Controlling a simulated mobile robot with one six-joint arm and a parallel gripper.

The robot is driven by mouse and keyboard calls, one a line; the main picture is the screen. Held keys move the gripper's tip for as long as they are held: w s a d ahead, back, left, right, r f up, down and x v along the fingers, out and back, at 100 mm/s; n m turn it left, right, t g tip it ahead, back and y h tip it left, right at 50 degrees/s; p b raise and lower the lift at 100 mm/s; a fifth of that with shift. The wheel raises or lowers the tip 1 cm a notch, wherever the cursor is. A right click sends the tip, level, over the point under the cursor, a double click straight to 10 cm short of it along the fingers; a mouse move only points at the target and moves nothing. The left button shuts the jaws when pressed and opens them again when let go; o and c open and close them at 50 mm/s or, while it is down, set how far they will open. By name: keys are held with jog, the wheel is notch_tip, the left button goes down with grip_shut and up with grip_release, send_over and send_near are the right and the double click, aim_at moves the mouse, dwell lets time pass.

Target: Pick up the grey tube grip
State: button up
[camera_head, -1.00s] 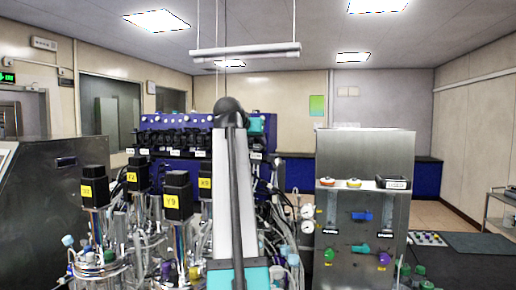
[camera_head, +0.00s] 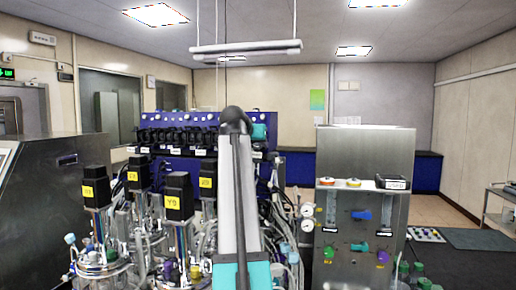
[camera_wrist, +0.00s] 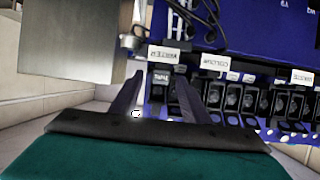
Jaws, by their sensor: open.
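Beyond the fingers is a row of black clamp-like blocks (camera_wrist: 232,97) with white labels on a blue panel (camera_wrist: 262,30). A small pale round thing (camera_wrist: 136,113) shows low between the fingers; I cannot tell what it is. I cannot pick out the grey tube grip for certain in either view. In the head view my arm hides part of the bench, and the gripper itself is not visible there.
Bioreactor vessels with black, yellow-labelled motors (camera_head: 178,190) and many tubes stand left of my arm. A steel control cabinet (camera_head: 365,160) stands to the right. In the wrist view a grey metal box (camera_wrist: 80,38) is close on the left, with a small metal fitting (camera_wrist: 131,41) beside it.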

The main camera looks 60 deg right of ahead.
jog(key=shift+c, duration=0.4)
grip_shut()
jog(key=shift+r, duration=0.2)
jog(key=shift+r+b, duration=0.5)
jog(key=shift+b, duration=0.05)
jog(key=s+a+p, duration=0.1)
jog(key=s+a, duration=0.1)
jog(key=a, duration=0.6)
jog(key=s+a+p, duration=0.1)
jog(key=s+a, duration=0.2)
jog(key=a, duration=0.6)
jog(key=shift+a, duration=0.15)
jog(key=shift+w, duration=0.1)
